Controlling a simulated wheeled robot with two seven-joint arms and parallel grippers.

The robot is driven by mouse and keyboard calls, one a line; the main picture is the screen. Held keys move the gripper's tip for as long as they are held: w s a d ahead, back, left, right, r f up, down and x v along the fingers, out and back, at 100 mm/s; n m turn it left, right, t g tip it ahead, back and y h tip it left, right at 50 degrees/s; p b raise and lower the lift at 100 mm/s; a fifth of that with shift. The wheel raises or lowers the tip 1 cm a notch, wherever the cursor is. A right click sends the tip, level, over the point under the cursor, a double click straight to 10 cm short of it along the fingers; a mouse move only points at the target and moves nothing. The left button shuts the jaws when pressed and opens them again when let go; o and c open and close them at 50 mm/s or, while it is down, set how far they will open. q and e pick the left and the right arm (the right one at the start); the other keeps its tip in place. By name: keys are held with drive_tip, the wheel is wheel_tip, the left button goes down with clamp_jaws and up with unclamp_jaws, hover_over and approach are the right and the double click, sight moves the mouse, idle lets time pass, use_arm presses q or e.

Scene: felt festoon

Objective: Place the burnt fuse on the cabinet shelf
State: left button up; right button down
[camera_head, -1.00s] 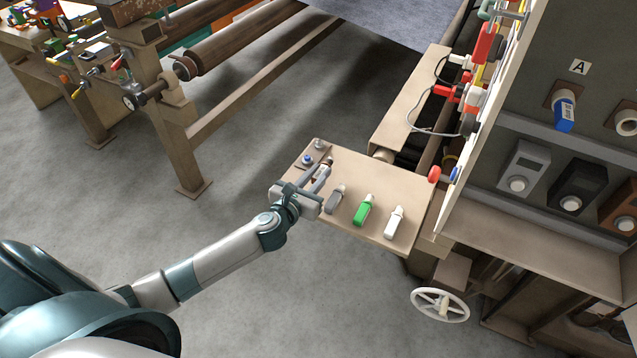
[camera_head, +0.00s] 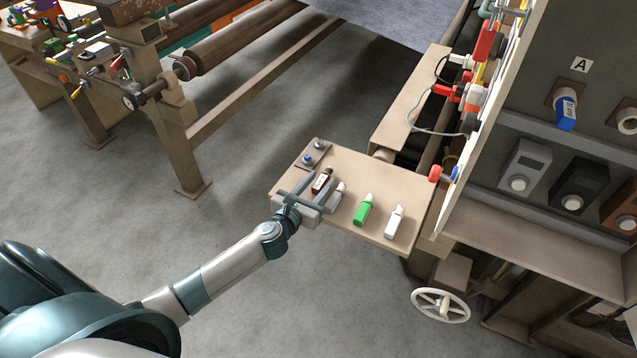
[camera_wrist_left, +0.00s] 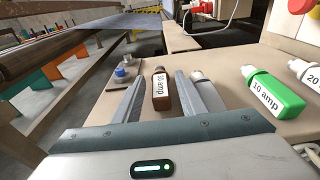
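My left gripper (camera_head: 319,182) is open over the tan board, with a finger on each side of a brown fuse (camera_head: 321,184). In the left wrist view the brown fuse (camera_wrist_left: 161,93) is labelled "30 amp" and lies between the fingers (camera_wrist_left: 159,90), with gaps on both sides. A grey fuse (camera_head: 335,196) lies just right of the fingers. A green "10 amp" fuse (camera_head: 364,211) and a white fuse (camera_head: 395,222) lie farther right. No visible mark shows which fuse is burnt. The cabinet (camera_head: 545,85) has a tan shelf (camera_head: 535,247) at its bottom. My right gripper is not in view.
The tan board (camera_head: 385,182) carries a small plate with knobs (camera_head: 312,154) at its far left corner. In the cabinet are a blue fuse (camera_head: 566,113) in a socket marked A and several switch boxes (camera_head: 525,168). A handwheel (camera_head: 440,304) stands below.

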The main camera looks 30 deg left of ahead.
sight(320, 182)
use_arm(q)
drive_tip(key=shift+r, duration=0.1)
idle(0.3)
